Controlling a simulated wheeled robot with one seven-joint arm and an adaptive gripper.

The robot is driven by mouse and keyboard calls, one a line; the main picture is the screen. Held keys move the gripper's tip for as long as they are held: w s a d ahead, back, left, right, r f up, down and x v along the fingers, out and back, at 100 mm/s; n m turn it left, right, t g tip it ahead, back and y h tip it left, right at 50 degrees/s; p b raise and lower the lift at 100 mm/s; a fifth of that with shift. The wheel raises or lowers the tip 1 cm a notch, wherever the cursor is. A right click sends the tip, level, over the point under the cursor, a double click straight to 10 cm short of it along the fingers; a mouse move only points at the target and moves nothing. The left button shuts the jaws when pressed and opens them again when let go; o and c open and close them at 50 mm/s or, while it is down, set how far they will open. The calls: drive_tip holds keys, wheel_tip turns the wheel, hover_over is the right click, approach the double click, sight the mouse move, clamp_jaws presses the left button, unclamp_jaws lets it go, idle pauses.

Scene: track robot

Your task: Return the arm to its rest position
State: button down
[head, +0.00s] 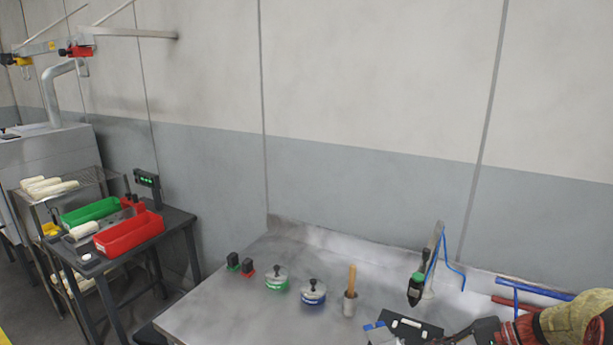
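A dark jointed shape at the bottom right of the head view looks like my gripper (408,330), low over the near right part of the metal table (205,306). The picture's lower edge cuts it off, and its fingertips are not clear. I cannot tell whether it is open or shut, or whether it holds anything. A red and tan covered part at the far right corner seems to be my arm, mostly out of view.
Small green and red items (240,264), a green-based pot (277,279), a blue-based pot (313,292) and a wooden-handled tool (350,292) stand on the table. A black-green tool (417,288) hangs near blue tubing (452,265). A side table (175,221) holds red and green bins.

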drive_tip(key=s+a+r+n+g+h, duration=0.1)
drive_tip(key=s+a+r+n+h, duration=0.15)
drive_tip(key=s, duration=0.35)
drive_tip(key=s+a+r+n+g+h, duration=0.1)
drive_tip(key=s+a+h, duration=0.15)
drive_tip(key=s, duration=0.35)
drive_tip(key=s+a+r+n+g+h, duration=0.1)
drive_tip(key=s+h, duration=0.2)
drive_tip(key=s, duration=0.3)
drive_tip(key=s+a+r+n+t+h, duration=0.2)
drive_tip(key=s+a+r+n+t, duration=0.2)
drive_tip(key=s+a+r, duration=0.3)
wheel_tip(320, 180, up, 2)
drive_tip(key=shift+s+a+r+n, duration=0.15)
drive_tip(key=shift+s+a+n, duration=0.1)
drive_tip(key=shift+n, duration=0.5)
